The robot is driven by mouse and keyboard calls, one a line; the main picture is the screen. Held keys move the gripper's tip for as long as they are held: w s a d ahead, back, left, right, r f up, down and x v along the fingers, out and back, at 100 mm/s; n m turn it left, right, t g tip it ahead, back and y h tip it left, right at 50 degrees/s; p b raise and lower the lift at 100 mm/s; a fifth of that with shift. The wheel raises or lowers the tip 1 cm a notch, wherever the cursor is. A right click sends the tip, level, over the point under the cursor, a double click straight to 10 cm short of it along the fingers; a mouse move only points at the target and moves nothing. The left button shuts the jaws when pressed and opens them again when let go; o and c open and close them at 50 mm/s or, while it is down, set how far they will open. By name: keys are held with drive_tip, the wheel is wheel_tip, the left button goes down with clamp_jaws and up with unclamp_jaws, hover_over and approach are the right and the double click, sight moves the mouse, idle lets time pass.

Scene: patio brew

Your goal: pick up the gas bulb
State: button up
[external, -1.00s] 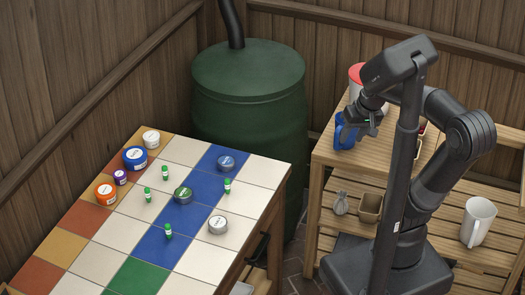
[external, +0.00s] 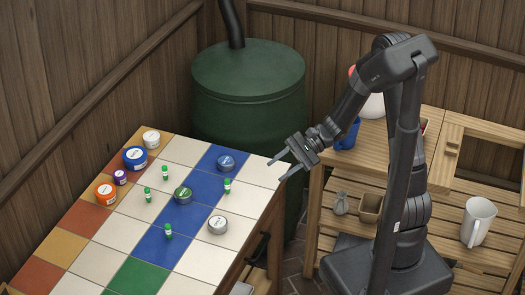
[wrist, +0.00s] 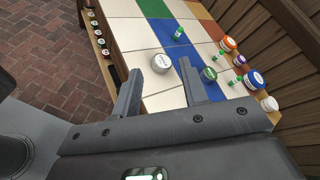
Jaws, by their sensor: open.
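Several small white cylinders with green caps stand upright on the tiled table (external: 100,262). They look like gas bulbs, but I cannot read their labels. One cylinder (external: 227,185) is on the right, one (external: 168,231) is nearer the front, and others stand further left. My gripper (external: 276,171) is open and empty, above the table's right edge and apart from every cylinder. The wrist view shows the two fingers spread, with a cylinder (wrist: 179,33) beyond them on a blue tile.
A grey tin (external: 217,225), green tin (external: 183,195) and blue tin (external: 226,162) stand among the cylinders. An orange jar (external: 106,194) and blue jar (external: 135,158) line the far left. A green barrel (external: 248,120) stands behind the table. A white mug (external: 478,220) is on the wooden bench.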

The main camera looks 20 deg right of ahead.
drive_tip(key=w+a+f+m+t+y, duration=0.3)
drive_tip(key=w+f+m+t, duration=0.3)
drive_tip(key=w+f+m, duration=0.15)
drive_tip(key=m+t+h, duration=0.1)
drive_tip(key=m+t, duration=0.4)
drive_tip(key=m, duration=0.3)
approach(228, 182)
drive_tip(key=shift+t+h, duration=0.3)
drive_tip(key=shift+t, duration=0.1)
drive_tip(key=x, duration=1)
drive_tip(key=shift+w+a+f, duration=0.1)
drive_tip(key=shift+a+f, duration=0.05)
drive_tip(key=shift+f, duration=0.2)
drive_tip(key=shift+c, duration=0.2)
clamp_jaws()
